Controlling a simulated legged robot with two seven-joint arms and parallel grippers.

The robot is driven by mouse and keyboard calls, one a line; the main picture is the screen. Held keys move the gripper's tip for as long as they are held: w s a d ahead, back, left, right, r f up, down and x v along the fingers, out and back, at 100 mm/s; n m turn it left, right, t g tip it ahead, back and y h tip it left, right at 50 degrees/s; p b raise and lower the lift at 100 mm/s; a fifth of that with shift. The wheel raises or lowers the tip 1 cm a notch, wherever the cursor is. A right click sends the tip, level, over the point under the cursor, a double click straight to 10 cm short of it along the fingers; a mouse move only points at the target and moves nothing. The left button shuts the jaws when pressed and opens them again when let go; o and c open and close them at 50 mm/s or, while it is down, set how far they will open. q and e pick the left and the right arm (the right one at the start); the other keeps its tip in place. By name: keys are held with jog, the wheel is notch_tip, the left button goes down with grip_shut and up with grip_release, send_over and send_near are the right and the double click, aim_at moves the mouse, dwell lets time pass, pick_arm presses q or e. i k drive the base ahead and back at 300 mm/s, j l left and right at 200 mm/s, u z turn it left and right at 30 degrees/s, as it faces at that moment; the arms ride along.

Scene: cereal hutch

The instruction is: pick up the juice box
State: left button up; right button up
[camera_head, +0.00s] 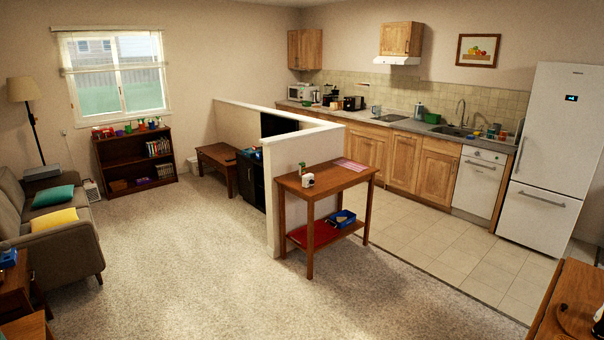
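I cannot make out a juice box for certain at this distance. A small white item with dark and reddish marks (308,181) stands on the wooden console table (345,182) at the end of the low partition wall; it is too small to identify. Neither of my grippers is clearly in view.
The carpet between the sofa (60,245) and the console table is clear. A blue bin (342,218) sits on the table's lower shelf. A bookshelf (125,160) stands under the window. The kitchen counter (400,122) and fridge (553,155) are behind. A wooden table (566,300) is at bottom right.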

aim_at(302, 165)
jog(key=i+j, duration=0.1)
jog(key=i, duration=1.15)
jog(key=i+u, duration=0.15)
jog(key=i, duration=2.3)
jog(key=i+u, duration=0.15)
jog(key=i, duration=1.05)
jog(key=i+l+u, duration=0.25)
jog(key=i, duration=0.3)
jog(key=i+l+u, duration=0.25)
jog(key=i, duration=0.25)
